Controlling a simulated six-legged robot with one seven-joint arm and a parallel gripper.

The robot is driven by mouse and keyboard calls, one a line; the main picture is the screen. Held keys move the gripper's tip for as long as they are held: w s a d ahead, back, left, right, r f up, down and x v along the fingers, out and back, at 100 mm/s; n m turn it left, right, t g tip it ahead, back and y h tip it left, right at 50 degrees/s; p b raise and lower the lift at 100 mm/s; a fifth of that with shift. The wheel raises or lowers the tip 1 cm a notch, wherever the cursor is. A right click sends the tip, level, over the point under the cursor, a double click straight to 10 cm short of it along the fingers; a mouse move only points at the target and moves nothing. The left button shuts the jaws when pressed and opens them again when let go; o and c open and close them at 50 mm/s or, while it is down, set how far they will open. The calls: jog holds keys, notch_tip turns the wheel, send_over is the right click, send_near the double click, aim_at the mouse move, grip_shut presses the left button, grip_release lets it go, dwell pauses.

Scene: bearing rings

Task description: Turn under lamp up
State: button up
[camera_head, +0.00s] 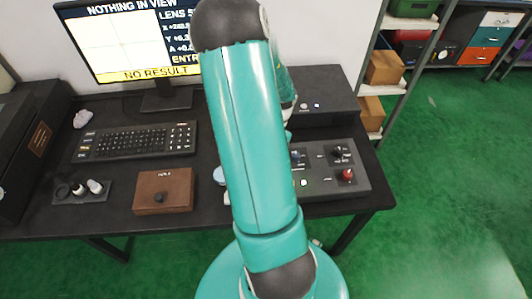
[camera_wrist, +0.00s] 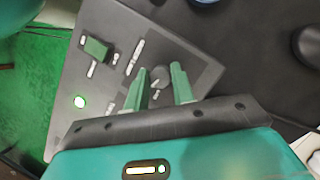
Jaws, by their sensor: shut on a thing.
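The grey control panel (camera_head: 325,188) lies at the right of the desk, and it also fills the left and middle of the wrist view (camera_wrist: 112,82). It carries a red knob (camera_head: 348,174), a black knob (camera_head: 338,153) and a lit green-white button (camera_head: 304,183). In the wrist view, my gripper (camera_wrist: 161,84) has its two green fingers on either side of a small dark grey knob (camera_wrist: 160,76) and is shut on it. The knob's label is too small to read. In the head view my arm hides the gripper and part of the panel.
A monitor (camera_head: 125,35) reads "NOTHING IN VIEW" and "NO RESULT". A keyboard (camera_head: 135,142), a brown box (camera_head: 165,190) and a small tray (camera_head: 65,195) with several pieces are on the desk. Shelves (camera_head: 393,90) stand at the right; the green floor there is clear.

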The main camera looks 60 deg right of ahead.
jog(key=shift+m, duration=0.3)
jog(key=o, duration=1)
jog(key=v, duration=1.4)
jog(key=shift+s, duration=0.2)
jog(key=shift+a, duration=0.1)
